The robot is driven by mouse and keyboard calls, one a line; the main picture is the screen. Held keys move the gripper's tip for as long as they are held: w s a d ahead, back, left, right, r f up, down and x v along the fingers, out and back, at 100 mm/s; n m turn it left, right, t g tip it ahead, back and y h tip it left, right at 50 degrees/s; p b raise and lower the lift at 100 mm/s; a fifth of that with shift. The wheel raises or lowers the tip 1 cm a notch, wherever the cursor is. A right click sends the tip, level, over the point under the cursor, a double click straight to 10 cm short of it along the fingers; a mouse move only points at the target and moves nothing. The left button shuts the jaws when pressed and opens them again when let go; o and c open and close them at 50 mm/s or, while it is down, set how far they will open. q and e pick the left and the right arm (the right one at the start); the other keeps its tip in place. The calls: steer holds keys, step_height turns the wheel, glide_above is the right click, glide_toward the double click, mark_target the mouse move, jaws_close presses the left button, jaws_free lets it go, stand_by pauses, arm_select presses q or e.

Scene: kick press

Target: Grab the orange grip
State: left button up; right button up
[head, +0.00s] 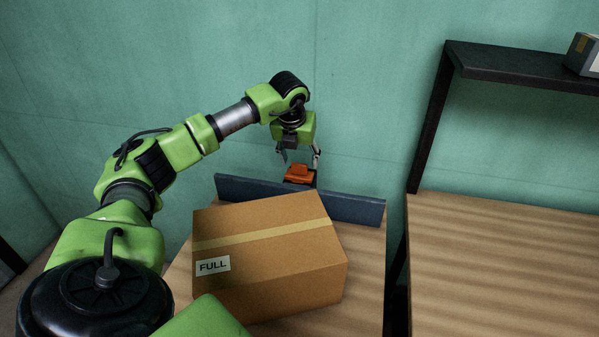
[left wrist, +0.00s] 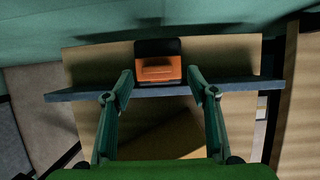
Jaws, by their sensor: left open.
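The orange grip (head: 300,172) sits on a dark block at the middle of a blue-grey bar behind the box. It also shows in the left wrist view (left wrist: 158,72), near the top centre. My left gripper (head: 299,158) points down just above the grip in the head view. In the left wrist view my left gripper (left wrist: 159,77) is open, with one fingertip to each side of the grip and a gap on both sides. It holds nothing. My right gripper is not in view.
A cardboard box (head: 270,252) labelled FULL stands on the wooden table in front of the blue-grey bar (head: 348,206). A second wooden table (head: 500,265) and a dark shelf (head: 520,68) with a grey box (head: 584,55) are at the right. The green wall is close behind.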

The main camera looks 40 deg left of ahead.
mark_target(299, 165)
arm_select(q)
steer(key=x, duration=0.3)
steer(key=shift+s+a+f+p, duration=0.1)
steer(key=shift+a+f+p, duration=0.15)
steer(key=shift+p, duration=0.1)
steer(key=shift+f, duration=0.1)
steer(key=shift+d, duration=0.1)
steer(key=c, duration=1.3)
steer(key=shift+o, duration=0.2)
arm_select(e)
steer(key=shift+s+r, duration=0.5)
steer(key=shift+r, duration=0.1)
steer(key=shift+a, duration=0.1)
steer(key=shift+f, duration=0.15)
